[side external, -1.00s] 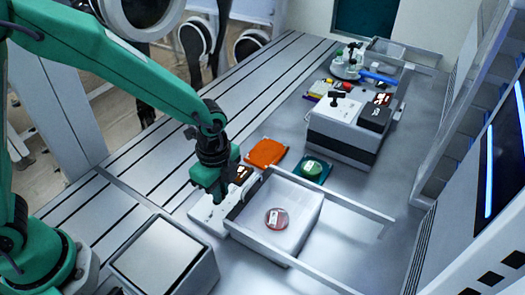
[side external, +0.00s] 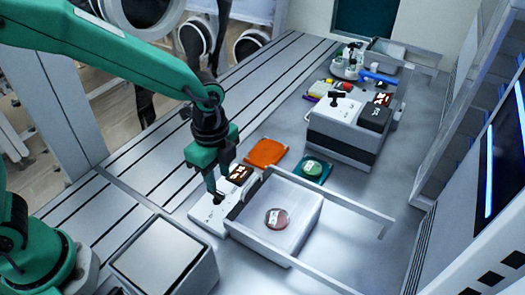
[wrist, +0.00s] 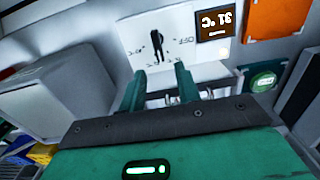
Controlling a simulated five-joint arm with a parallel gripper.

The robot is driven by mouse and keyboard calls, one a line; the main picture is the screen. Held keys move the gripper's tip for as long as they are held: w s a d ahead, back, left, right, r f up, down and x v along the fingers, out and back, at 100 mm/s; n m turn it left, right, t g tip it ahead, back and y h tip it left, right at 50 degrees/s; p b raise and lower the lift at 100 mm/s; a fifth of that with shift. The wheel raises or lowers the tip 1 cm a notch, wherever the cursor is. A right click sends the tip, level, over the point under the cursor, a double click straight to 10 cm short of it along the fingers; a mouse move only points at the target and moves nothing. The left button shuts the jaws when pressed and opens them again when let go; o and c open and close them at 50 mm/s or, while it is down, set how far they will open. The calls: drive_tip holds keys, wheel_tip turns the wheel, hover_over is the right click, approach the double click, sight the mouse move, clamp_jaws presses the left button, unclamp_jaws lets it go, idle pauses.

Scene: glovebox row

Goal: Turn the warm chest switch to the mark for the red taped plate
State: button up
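The warm chest's white switch panel (side external: 208,214) is below my gripper (side external: 213,168), beside the open-topped tray. Its black switch (wrist: 156,46) stands out clearly in the wrist view, with small marks around it, one reading OFF; the others are too small to read surely. A dark display (wrist: 214,20) beside it reads 37 °C, turned over. A round reddish plate (side external: 276,218) with a pale label lies in the tray; I cannot tell its tape. My gripper (wrist: 160,82) is open and empty, its two green fingers apart, short of the switch and not touching it.
An orange mat (side external: 266,152) and a teal mat (side external: 324,172) with a green-marked plate (side external: 312,167) lie behind the tray (side external: 305,205). A grey box (side external: 160,258) stands at the front. Another chest (side external: 342,137) with a black switch stands farther back.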

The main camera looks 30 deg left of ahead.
sight(218, 193)
drive_tip(key=shift+r, duration=1.25)
drive_tip(key=s+a+r+n+t, duration=0.2)
drive_tip(key=s+a+r+n, duration=0.4)
drive_tip(key=a+n, duration=0.3)
drive_tip(key=s+a+r+n+t, duration=0.3)
drive_tip(key=s+a+r+n, duration=0.2)
drive_tip(key=a+n, duration=0.4)
drive_tip(key=shift+s+r+t, duration=0.3)
drive_tip(key=shift+s+r, duration=0.1)
drive_tip(key=shift+r, duration=0.2)
